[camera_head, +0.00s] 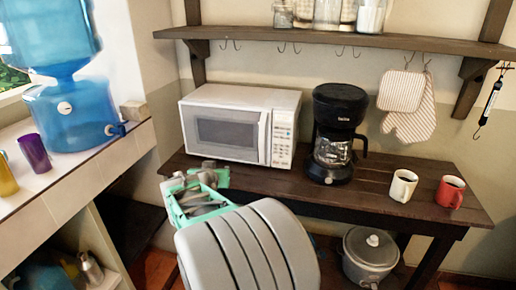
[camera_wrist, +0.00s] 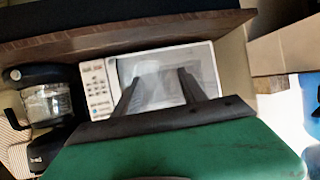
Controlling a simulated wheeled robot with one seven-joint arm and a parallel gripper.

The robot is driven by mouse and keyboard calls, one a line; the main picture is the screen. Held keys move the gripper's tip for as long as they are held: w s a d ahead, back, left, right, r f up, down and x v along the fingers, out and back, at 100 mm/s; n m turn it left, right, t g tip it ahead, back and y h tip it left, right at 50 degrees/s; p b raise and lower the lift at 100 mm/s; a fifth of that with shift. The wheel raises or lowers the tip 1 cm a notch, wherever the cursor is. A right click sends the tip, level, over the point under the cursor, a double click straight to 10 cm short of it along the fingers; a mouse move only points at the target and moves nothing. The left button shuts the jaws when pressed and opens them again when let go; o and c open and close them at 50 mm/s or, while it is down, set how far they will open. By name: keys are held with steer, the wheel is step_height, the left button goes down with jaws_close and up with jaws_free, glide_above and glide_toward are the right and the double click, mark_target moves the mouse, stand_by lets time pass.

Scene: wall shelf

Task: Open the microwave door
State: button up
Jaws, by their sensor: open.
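The white microwave (camera_head: 235,124) sits on the dark wooden table with its door (camera_head: 226,134) shut. Its vertical handle (camera_head: 263,138) is between the door and the button panel on the right. In the wrist view the microwave (camera_wrist: 95,72) appears upside down, with the panel left of the door window (camera_wrist: 165,68). My gripper (camera_head: 193,170) is open and empty, in front of the microwave's lower left part. Its two dark fingers (camera_wrist: 156,84) show against the door window in the wrist view. I cannot tell how far they are from the door.
A black coffee maker (camera_head: 335,130) stands close right of the microwave. A white mug (camera_head: 402,187) and a red mug (camera_head: 449,193) stand farther right on the table (camera_head: 375,190). A shelf (camera_head: 320,39) with jars hangs above. A blue water dispenser (camera_head: 72,113) stands left.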

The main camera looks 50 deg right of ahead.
mark_target(261, 139)
steer(key=d+r+m+h, duration=0.1)
steer(key=d+h, duration=0.1)
steer(key=d, duration=0.5)
steer(key=s+d+m+h, duration=0.1)
steer(key=d+h, duration=0.1)
steer(key=d, duration=0.5)
steer(key=d+r+h, duration=0.1)
steer(key=d+h, duration=0.1)
steer(key=d, duration=0.5)
steer(key=shift+s+d+r+m+g, duration=0.2)
steer(key=shift+d+r+m+g, duration=0.05)
steer(key=shift+r+m+g, duration=0.15)
steer(key=shift+a, duration=0.1)
jaws_close()
